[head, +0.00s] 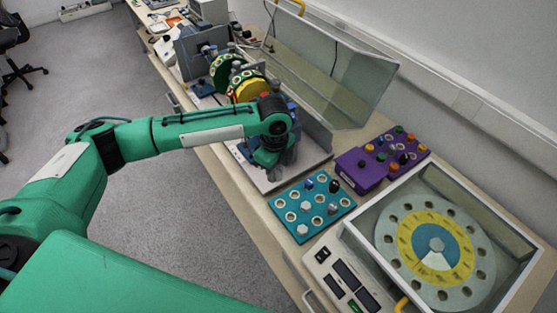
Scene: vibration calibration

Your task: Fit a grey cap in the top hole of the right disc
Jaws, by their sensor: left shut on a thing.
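The right disc (249,90), yellow with a dark green holed rim, stands upright in the open machine at the back. A second green disc (222,68) stands left of it. The right disc's top hole is too small to tell clearly. My left gripper (270,171) points down over the front of the machine's base, nearer to me than the right disc and apart from it. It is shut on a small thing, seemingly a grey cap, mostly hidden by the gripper. Grey caps (304,230) sit in the teal tray (288,228). My right gripper is not in view.
A clear hinged cover (335,72) stands raised behind the machine. A purple box (362,181) with coloured knobs stands right of the teal tray. A glass-walled case with a large flat dial (466,222) fills the right front. The grey floor at left is open.

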